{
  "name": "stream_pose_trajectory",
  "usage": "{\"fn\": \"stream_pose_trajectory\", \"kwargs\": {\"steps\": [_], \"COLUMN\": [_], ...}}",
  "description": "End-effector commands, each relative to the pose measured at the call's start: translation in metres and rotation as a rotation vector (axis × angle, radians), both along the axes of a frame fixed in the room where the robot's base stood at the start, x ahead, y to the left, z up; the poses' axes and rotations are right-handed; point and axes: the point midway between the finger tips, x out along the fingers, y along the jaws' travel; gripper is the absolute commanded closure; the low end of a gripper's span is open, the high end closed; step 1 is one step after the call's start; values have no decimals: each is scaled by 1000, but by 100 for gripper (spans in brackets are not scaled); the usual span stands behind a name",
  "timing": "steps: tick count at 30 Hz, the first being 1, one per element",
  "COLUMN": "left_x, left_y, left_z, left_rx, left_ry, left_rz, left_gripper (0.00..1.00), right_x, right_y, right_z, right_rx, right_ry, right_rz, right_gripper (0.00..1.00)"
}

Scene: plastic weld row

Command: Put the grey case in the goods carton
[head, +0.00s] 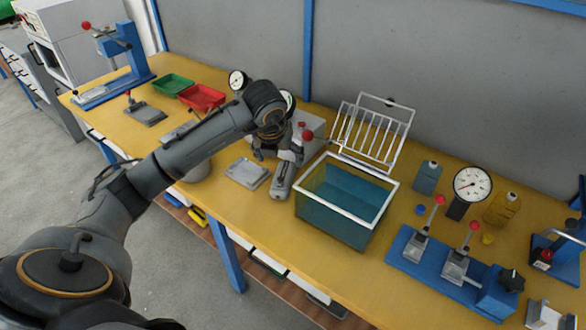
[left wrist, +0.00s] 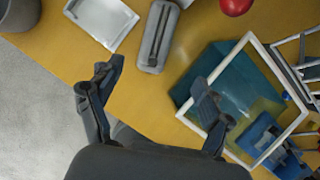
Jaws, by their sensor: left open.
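The grey case (head: 282,183) is a long, rounded block with a dark bar along its top. It lies on the yellow bench, and my left gripper (head: 279,153) is above its far end. In the left wrist view the case (left wrist: 158,38) lies beyond the open, empty fingers of the left gripper (left wrist: 156,80), apart from them. I cannot make out a goods carton in either view. My right gripper is not in view.
A teal tank with a white rim (head: 300,216) stands close right of the case; a flat grey tray (head: 246,173) lies to its left. A white wire rack (head: 372,132) stands behind the tank. A blue fixture with red-knobbed levers (head: 408,262) is further right.

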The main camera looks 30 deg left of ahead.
Motion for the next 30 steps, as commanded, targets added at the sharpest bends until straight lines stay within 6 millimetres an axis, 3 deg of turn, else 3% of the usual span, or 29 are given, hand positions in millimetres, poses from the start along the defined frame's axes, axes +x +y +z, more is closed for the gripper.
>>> {"fn": "stream_pose_trajectory", "kwargs": {"steps": [5, 14, 24, 30], "left_x": [7, 27, 41, 54], "left_y": [3, 10, 18, 25], "left_z": [-20, -70, -91, -114], "left_rx": [-1, -2, -2, -3], "left_ry": [6, 3, 5, 3], "left_rz": [0, 0, 1, 0], "left_gripper": [21, 21, 21, 21], "right_x": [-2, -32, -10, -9], "right_y": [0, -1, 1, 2], "right_z": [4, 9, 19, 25], "right_rx": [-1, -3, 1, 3], "right_ry": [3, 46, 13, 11], "right_rz": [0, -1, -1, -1], "right_gripper": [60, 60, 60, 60]}}
